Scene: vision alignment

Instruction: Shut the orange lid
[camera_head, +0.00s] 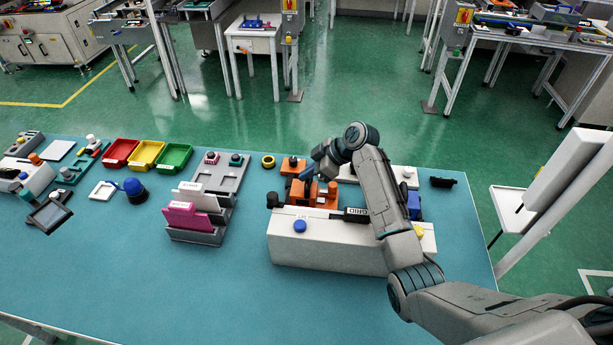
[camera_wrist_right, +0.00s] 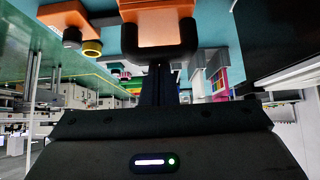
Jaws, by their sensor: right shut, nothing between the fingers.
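A white box-like device (camera_head: 325,250) stands at the front of the blue-green table, with orange parts behind its top. An orange piece (camera_head: 328,200) that looks like the lid sits there, partly hidden by my right arm. In the right wrist view, an orange panel (camera_wrist_right: 158,32) with a black handle-like frame fills the top middle. I cannot tell how far the lid is open. My right gripper (camera_head: 306,174) is shut and empty, close beside the orange parts. Its dark fingers (camera_wrist_right: 159,72) point at the black frame; contact is unclear. My left gripper is out of view.
A blue button (camera_head: 299,226) is on the device's top. An orange block with a dark knob (camera_head: 292,166) stands behind. To the left are a grey rack with pink and white cards (camera_head: 193,236) and red, yellow and green trays (camera_head: 146,156). The front left table is clear.

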